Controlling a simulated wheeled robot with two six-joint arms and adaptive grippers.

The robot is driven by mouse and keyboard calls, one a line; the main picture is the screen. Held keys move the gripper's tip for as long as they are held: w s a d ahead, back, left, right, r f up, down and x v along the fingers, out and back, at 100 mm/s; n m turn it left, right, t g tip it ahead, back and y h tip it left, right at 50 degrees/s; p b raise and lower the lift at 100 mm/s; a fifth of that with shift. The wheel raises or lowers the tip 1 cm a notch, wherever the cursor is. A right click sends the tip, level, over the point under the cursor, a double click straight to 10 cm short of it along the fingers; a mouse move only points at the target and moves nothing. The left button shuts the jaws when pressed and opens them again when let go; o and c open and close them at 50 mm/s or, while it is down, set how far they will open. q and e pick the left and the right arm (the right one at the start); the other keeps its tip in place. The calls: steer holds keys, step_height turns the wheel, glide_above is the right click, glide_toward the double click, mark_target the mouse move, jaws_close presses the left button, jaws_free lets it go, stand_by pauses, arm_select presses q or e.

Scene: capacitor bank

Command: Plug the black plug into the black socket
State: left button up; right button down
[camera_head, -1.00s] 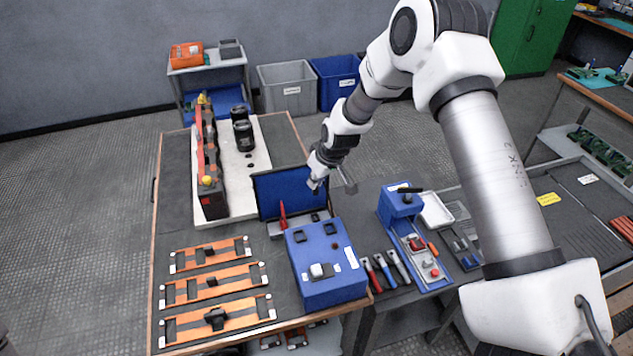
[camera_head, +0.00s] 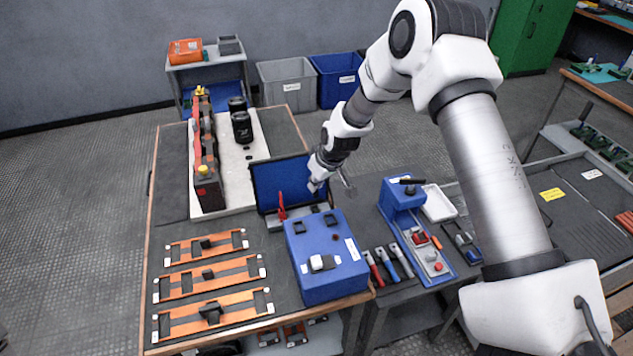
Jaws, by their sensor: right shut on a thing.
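My right gripper (camera_head: 318,186) hangs in front of the upright blue panel, above and behind the blue box (camera_head: 325,275). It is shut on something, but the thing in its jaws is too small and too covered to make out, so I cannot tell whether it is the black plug. The blue box top carries two dark square fittings (camera_head: 300,226) along its back edge and a white block (camera_head: 322,263) with dark sides near its front. I cannot tell for sure which dark fitting is the black socket. My left gripper is out of view.
The blue panel (camera_head: 279,182) stands behind the box, with a red-handled tool (camera_head: 281,205) before it. Orange racks (camera_head: 212,313) lie at the front left. A blue tool stand (camera_head: 402,196) and several hand tools (camera_head: 387,263) are to the right. Two black cylinders stand farther back.

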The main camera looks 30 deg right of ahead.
mark_target(318, 194)
steer(key=shift+f+b, duration=1.95)
steer(key=shift+f, duration=0.45)
steer(key=shift+f+b, duration=0.35)
steer(key=c, duration=1.2)
jaws_free()
steer(key=v, duration=1.2)
